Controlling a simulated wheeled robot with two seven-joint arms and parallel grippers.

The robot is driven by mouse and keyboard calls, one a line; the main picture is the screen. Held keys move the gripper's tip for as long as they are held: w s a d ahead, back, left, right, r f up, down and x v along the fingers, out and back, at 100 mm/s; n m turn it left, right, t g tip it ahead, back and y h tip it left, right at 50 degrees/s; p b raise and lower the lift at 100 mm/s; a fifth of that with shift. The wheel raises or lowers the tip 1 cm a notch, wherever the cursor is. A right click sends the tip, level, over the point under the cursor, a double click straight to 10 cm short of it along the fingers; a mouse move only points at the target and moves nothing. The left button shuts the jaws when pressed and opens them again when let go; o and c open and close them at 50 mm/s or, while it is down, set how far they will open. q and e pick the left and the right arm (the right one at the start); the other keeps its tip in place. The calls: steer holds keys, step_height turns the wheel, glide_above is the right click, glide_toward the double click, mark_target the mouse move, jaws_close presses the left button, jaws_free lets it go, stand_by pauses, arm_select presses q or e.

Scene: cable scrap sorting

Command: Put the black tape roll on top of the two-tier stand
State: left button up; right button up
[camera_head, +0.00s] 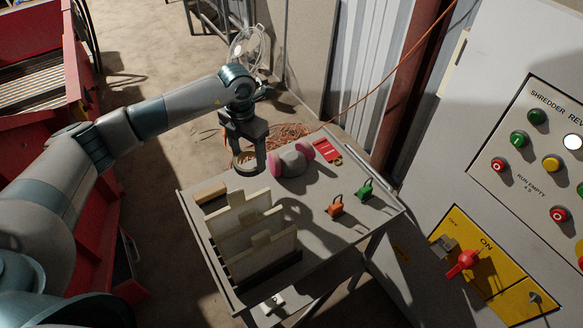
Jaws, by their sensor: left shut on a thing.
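My left gripper (244,146) reaches in from the left and points down over the back left part of the small table. It is shut on the black tape roll (246,166), a dark ring shape at its fingertips, partly hidden by the fingers. My right gripper is not in view.
The grey table (317,225) also holds a pink-and-grey respirator (291,160), a red tag (327,150), an orange padlock (336,206) and a green padlock (365,191). The shredder control cabinet (480,160) stands at right. The table's front right is clear.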

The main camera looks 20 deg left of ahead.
arm_select(q)
steer(key=p, duration=0.2)
glide_above(253, 186)
step_height(253, 186, down, 5)
steer(key=shift+f, duration=0.1)
steer(key=shift+w+f, duration=0.1)
steer(key=shift+f, duration=0.45)
steer(key=shift+f+p, duration=0.1)
steer(key=shift+p, duration=0.2)
steer(key=shift+f, duration=0.3)
step_height(253, 186, down, 3)
steer(key=shift+r+p, duration=0.2)
steer(key=shift+p, duration=0.45)
steer(key=shift+f, duration=0.15)
